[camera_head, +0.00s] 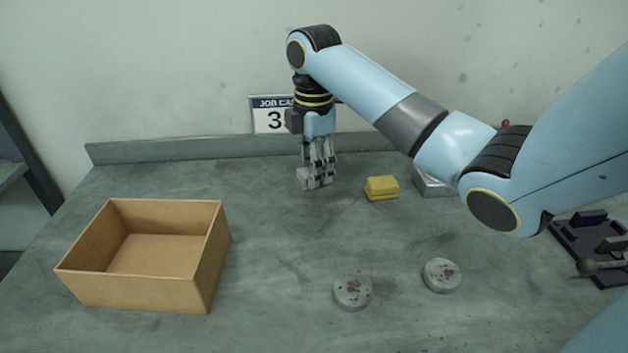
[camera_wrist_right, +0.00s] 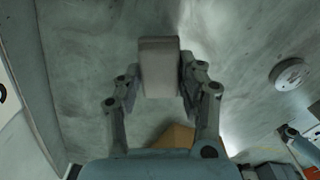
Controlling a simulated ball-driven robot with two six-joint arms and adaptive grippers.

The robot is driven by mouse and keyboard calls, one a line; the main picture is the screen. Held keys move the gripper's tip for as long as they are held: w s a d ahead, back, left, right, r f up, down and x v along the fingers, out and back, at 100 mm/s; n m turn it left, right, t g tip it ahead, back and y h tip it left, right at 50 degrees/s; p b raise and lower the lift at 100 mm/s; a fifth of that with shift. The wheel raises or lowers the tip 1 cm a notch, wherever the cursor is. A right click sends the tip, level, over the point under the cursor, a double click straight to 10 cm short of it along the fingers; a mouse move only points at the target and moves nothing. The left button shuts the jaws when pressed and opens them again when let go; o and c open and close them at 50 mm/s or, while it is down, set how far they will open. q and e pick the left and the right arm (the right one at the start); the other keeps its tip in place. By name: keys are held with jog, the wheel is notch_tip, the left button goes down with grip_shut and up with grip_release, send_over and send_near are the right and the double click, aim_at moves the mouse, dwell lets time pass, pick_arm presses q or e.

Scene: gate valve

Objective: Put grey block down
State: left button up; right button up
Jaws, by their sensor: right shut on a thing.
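My right gripper (camera_head: 318,178) points straight down at the back middle of the workbench, in front of the job card. It is shut on a grey block (camera_head: 304,178), which sits low between the fingers, close to the bench top; I cannot tell whether it touches. In the right wrist view the grey block (camera_wrist_right: 159,68) stands between the two fingertips (camera_wrist_right: 159,84), with a finger on each side. The fingers hide part of the block in the head view. My left gripper is not in view.
An open cardboard box (camera_head: 218,235) stands at the left. A yellow block (camera_head: 381,187) lies right of the gripper, with a metal tray (camera_head: 432,187) beyond it. Two round grey discs (camera_head: 352,291) (camera_head: 441,275) lie in front. A dark rack (camera_head: 590,240) is at the right. The bench centre is clear.

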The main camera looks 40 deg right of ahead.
notch_tip(320, 180, down, 4)
jog(key=shift+r, duration=0.15)
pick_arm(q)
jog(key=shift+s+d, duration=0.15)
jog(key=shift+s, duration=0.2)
pick_arm(e)
jog(key=o, duration=1)
jog(key=shift+f, duration=0.25)
